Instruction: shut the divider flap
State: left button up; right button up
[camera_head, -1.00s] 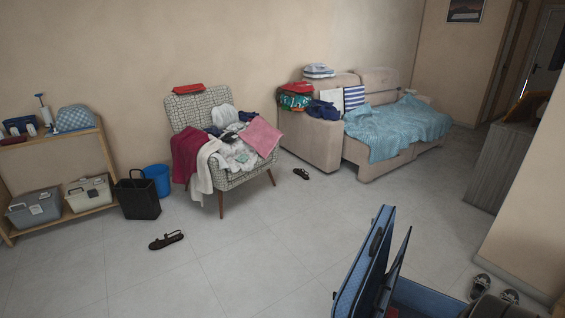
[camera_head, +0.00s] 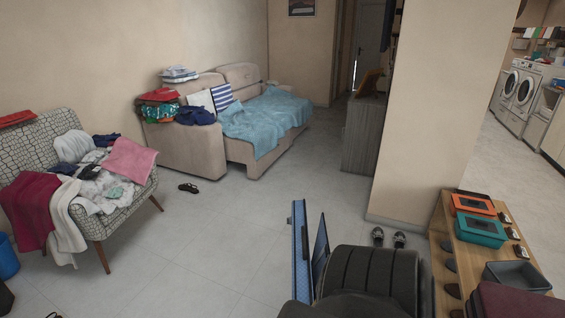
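An open blue suitcase shows at the bottom centre of the head view, with its lid (camera_head: 300,250) standing upright. A thin dark panel with a blue edge, apparently the divider flap (camera_head: 320,245), stands tilted just to the right of the lid and apart from it at the top. The suitcase's base is hidden behind a dark ribbed arm link of mine. Neither of my grippers is in view.
A wooden shelf unit (camera_head: 447,290) with orange and teal boxes and a grey bin (camera_head: 516,276) stands close on the right. Shoes (camera_head: 388,238) lie by the wall's end. An armchair (camera_head: 135,190) heaped with laundry is at left.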

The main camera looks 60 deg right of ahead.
aim_at(321, 251)
jog(key=z, duration=2.4)
jog(key=k, duration=0.5)
jog(key=u, duration=1.05)
jog(key=i, duration=0.85)
jog(key=z, duration=2.55)
